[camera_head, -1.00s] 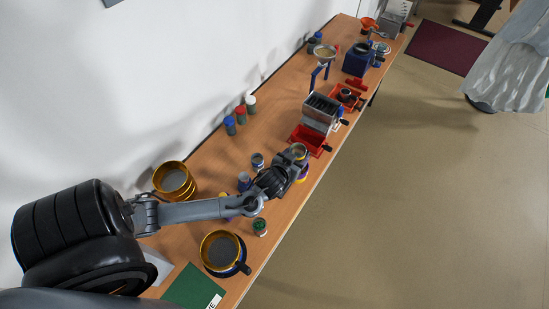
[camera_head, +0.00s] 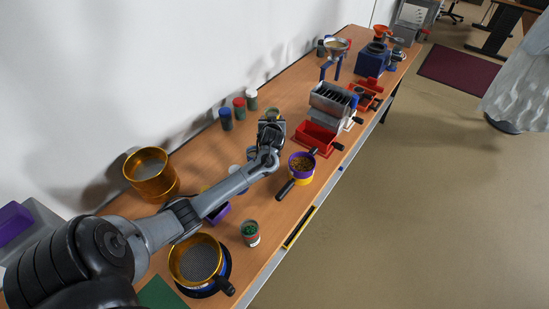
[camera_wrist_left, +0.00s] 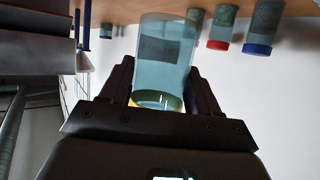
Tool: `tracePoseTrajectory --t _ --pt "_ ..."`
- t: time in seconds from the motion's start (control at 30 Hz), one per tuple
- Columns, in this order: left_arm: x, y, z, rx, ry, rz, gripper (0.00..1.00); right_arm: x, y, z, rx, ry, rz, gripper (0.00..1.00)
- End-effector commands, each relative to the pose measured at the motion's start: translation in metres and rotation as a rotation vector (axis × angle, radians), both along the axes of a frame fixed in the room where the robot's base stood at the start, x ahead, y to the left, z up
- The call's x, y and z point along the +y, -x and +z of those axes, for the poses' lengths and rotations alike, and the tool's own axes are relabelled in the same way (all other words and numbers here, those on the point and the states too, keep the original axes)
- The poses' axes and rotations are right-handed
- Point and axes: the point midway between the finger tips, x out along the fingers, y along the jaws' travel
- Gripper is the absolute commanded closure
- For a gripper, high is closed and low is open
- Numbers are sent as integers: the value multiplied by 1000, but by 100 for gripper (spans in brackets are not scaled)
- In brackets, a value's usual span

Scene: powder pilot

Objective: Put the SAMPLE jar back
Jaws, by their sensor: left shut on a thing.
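My left gripper (camera_head: 270,128) is shut on a clear, bluish jar, just in front of the row of lidded jars in the head view. In the left wrist view the gripper (camera_wrist_left: 165,95) has a finger on each side of this jar (camera_wrist_left: 165,50), which bears a dark label whose wording I cannot read. In the head view the gripper mostly hides the jar. I cannot tell whether it touches the table. My right gripper is not in view.
Jars with blue (camera_head: 225,119), red (camera_head: 239,108) and white (camera_head: 251,100) lids stand near the wall. A purple-rimmed pan (camera_head: 302,164) and red tray (camera_head: 317,138) are to the right. Brass sieves (camera_head: 151,176) stand left; a green-topped jar (camera_head: 250,234) is near the front edge.

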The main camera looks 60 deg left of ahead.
Motion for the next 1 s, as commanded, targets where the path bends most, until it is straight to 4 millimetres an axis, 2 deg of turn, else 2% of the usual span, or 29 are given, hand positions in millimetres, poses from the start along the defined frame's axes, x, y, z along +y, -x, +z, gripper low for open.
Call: tracePoseTrajectory --t 0.03,0.17,0.3,0.5,0.83,1.0 --pt "1 -3 -6 -4 -2 1 90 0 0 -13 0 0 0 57" --pt "1 -8 -7 -7 -2 1 90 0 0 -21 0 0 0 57" --pt "0 -10 -23 -7 -3 1 90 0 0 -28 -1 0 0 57" --pt "0 -10 -53 -9 -3 1 90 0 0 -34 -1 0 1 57" --pt "0 -11 -75 -10 -3 0 90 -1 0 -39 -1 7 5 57" --pt "0 -11 -97 -9 -3 -1 90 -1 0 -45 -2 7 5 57"
